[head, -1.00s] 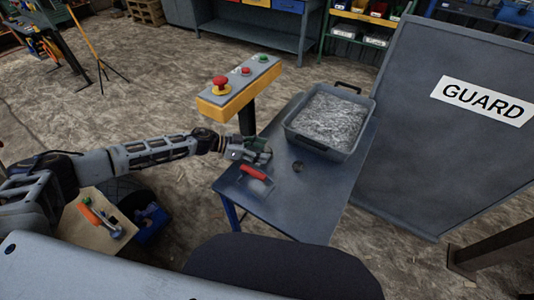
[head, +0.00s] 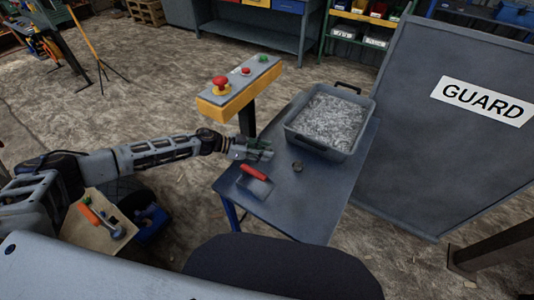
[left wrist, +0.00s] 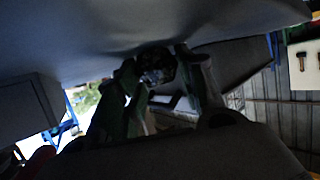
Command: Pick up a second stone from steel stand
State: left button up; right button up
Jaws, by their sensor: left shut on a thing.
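The blue-grey steel stand (head: 300,208) is at the centre of the head view. My left gripper (head: 264,150) is over its left edge. In the left wrist view, its fingers (left wrist: 158,92) are closed around a dark, rough stone (left wrist: 157,64), which the fingers hide in the head view. Another small dark stone (head: 298,166) lies on the stand, to the right of the gripper and apart from it. My right gripper is in neither view.
A grey tray (head: 340,148) of pale gravel sits on the stand's far part. A red-handled tool (head: 254,172) lies near its left edge. A control box (head: 238,88) with buttons stands behind the gripper. A grey GUARD panel (head: 430,150) rises at the right.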

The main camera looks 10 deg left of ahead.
pick_arm(q)
jog(key=shift+f, duration=0.1)
jog(key=shift+c, duration=0.7)
jog(key=shift+r, duration=0.45)
notch_tip(320, 180, up, 8)
jog(key=shift+w+f+p, duration=0.1)
jog(key=shift+p, duration=0.8)
jog(key=shift+r, duration=0.7)
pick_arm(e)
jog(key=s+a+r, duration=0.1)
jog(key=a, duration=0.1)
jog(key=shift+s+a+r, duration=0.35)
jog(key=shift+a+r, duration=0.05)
